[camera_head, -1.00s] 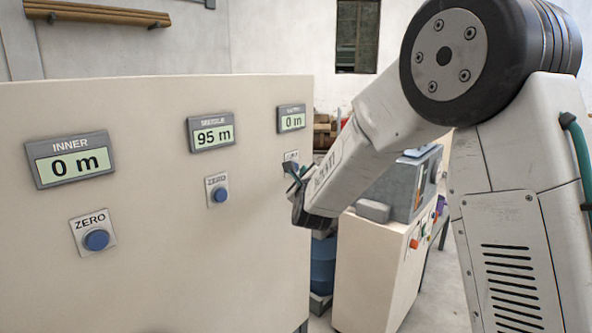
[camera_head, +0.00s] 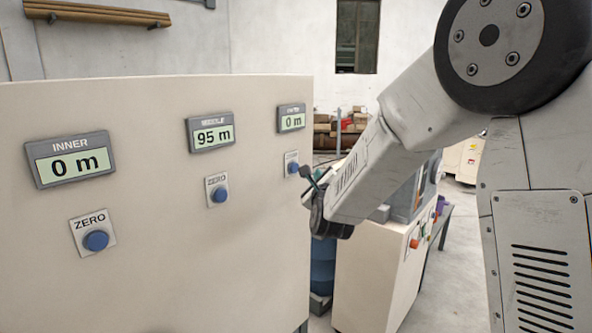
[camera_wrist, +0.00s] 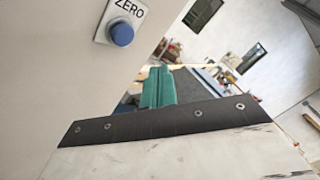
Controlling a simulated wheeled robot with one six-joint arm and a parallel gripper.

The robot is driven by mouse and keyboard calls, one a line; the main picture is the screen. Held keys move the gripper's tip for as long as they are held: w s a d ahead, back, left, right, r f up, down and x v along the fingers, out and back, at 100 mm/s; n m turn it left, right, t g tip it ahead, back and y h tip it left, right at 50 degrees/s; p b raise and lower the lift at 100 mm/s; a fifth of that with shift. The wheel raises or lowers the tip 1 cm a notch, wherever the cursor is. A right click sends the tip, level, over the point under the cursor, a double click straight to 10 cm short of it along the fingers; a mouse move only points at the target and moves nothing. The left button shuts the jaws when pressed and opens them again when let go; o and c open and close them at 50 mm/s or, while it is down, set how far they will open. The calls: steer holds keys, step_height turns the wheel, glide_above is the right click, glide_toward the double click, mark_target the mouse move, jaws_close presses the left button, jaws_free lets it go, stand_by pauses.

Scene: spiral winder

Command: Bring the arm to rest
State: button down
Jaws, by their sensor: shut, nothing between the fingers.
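My arm reaches in from the right in the head view, bent down and left toward the panel's right end. My gripper (camera_head: 309,178) is shut and empty, just right of the far blue ZERO button (camera_head: 293,168), with a gap that is hard to judge. In the wrist view its teal fingers (camera_wrist: 158,88) lie together, with a blue ZERO button (camera_wrist: 121,34) up and left of them. The cream panel (camera_head: 150,270) has an INNER display (camera_head: 70,160) reading 0 m, a middle display (camera_head: 211,133) reading 95 m and a far display (camera_head: 292,119) reading 0 m.
A cream cabinet (camera_head: 372,280) with coloured buttons stands behind and below my forearm. A blue drum (camera_head: 322,265) stands between it and the panel. Rolls lie on a rack (camera_head: 325,135) at the back. Bare floor shows right of the cabinet.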

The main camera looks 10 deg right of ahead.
stand_by(0.4)
steer(key=s+a+f+n+g+y, duration=0.4)
steer(key=s+f+n+g, duration=0.55)
steer(key=f+n, duration=0.4)
steer(key=s+d+r+n+g, duration=0.2)
steer(key=s+n, duration=0.3)
steer(key=s, duration=0.7)
steer(key=s+d+r+n+g, duration=0.2)
steer(key=s+r+n+g, duration=0.1)
steer(key=s, duration=0.9)
steer(key=s+d+r+n+g, duration=0.2)
steer(key=s+r+n, duration=0.3)
steer(key=s, duration=0.8)
steer(key=shift+d+r+n+g+h, duration=0.2)
steer(key=shift+d+n+g+h, duration=0.2)
steer(key=shift+n, duration=0.45)
steer(key=shift+a, duration=0.1)
